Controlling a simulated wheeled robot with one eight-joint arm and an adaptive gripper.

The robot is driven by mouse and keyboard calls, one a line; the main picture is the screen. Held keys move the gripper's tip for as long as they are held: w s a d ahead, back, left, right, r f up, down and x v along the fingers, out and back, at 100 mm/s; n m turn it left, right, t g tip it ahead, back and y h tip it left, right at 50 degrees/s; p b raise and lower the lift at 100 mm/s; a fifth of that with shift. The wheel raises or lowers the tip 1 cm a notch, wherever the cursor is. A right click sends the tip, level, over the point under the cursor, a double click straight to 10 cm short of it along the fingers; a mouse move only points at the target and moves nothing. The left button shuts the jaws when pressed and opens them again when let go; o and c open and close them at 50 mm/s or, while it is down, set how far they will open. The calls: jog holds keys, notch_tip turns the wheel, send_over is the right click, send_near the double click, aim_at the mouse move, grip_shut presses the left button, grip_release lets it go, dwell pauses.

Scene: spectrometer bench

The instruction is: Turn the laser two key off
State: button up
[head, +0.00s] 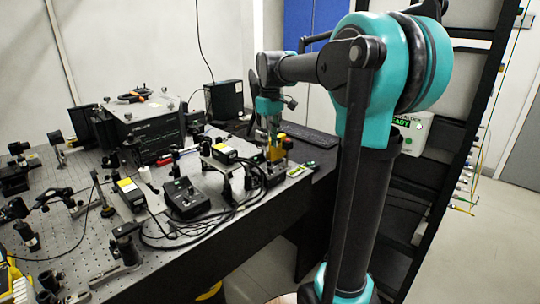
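My gripper (272,133) is at the end of my arm, low over the right end of the optical bench, pointing down. It is small here, and I cannot tell how far its fingers are apart. It is at or just above a dark box (268,172) with a yellow part (277,152) close by; I cannot tell whether they touch. A second dark control box (186,198) sits further left on the bench. Two laser heads with yellow labels stand nearby, one at the left (130,191) and one at the right (224,153). No key can be made out, and no label tells which is laser two.
Black cables (200,232) loop along the bench's front edge. A large dark instrument (145,128) stands at the back left, and a black box (224,101) behind. A keyboard (308,136) lies behind my gripper. A black rack (440,150) stands at the right.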

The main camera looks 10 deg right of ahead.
jog(key=shift+r, duration=1.4)
jog(key=s+d+f+m+t, duration=0.2)
jog(key=s+f+m, duration=0.1)
jog(key=s+f, duration=0.8)
jog(key=s+d+f+m+t, duration=0.2)
jog(key=s+f+m, duration=0.2)
jog(key=s+f, duration=0.7)
notch_tip(320, 180, down, 6)
jog(key=shift+s+d+r, duration=0.1)
jog(key=shift+s+d, duration=0.15)
jog(key=shift+s, duration=0.05)
